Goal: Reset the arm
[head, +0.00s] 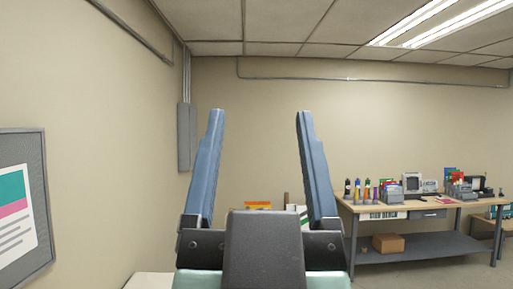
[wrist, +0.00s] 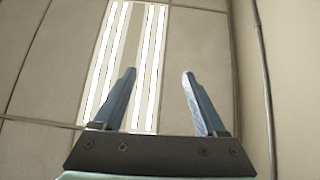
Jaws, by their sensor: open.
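My gripper (head: 260,115) is raised in the middle of the head view, with its two blue fingers pointing up and spread well apart. Nothing is between the fingers. The wrist view also shows my gripper (wrist: 158,75) open and empty, with the ceiling and its lit lamps (wrist: 150,30) behind it. My gripper touches nothing in either view.
A workbench (head: 425,206) with bottles, boxes and a lower shelf stands at the right by the back wall. A cardboard box (head: 388,243) is on that shelf. A grey board (head: 48,190) hangs on the left wall. Items behind my gripper are partly hidden.

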